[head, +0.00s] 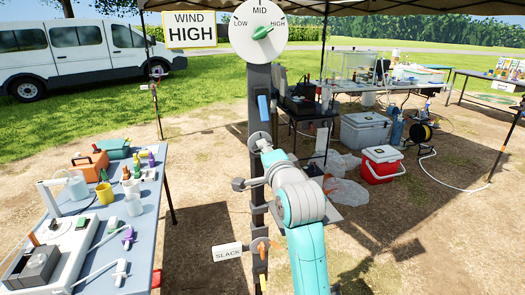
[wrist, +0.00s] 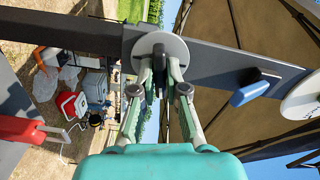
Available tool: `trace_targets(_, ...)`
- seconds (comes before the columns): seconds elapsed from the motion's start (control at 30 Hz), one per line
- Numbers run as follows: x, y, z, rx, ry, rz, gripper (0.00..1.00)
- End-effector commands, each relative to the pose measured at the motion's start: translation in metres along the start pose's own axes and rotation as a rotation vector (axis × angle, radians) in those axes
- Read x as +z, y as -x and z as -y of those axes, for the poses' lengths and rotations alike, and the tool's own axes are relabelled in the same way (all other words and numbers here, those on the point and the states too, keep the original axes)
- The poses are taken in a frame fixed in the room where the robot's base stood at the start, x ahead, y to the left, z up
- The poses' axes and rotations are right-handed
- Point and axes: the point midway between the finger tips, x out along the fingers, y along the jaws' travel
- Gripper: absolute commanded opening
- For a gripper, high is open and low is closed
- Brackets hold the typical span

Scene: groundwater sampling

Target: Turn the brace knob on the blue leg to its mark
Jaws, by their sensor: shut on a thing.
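A dark upright post (head: 259,85) stands in front of me and bears a blue tab (head: 263,108), which also shows in the wrist view (wrist: 255,88). Below the tab is a round grey plate (head: 260,138); it shows in the wrist view too (wrist: 177,46). A black knob (wrist: 159,52) sits at the plate's middle. My gripper (wrist: 159,70) is shut on this knob, one finger on each side. In the head view my gripper (head: 268,153) hides most of the knob. I cannot make out a mark on the plate.
A dial (head: 259,33) with a green pointer tops the post, beside a "WIND HIGH" sign (head: 190,29). Lower down are a dark side knob (head: 238,184), a "SLACK" tag (head: 227,252) and an orange lever (head: 262,246). A cluttered table (head: 150,205) stands at left; coolers (head: 365,130) stand behind right.

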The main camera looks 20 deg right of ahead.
Motion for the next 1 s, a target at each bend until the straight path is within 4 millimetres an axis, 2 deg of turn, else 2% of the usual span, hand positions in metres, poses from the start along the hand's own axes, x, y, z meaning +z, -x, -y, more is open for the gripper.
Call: trace_targets(1.0,-0.0001,-0.0001,-0.0008,0.002,-1.17,-0.001,0.0)
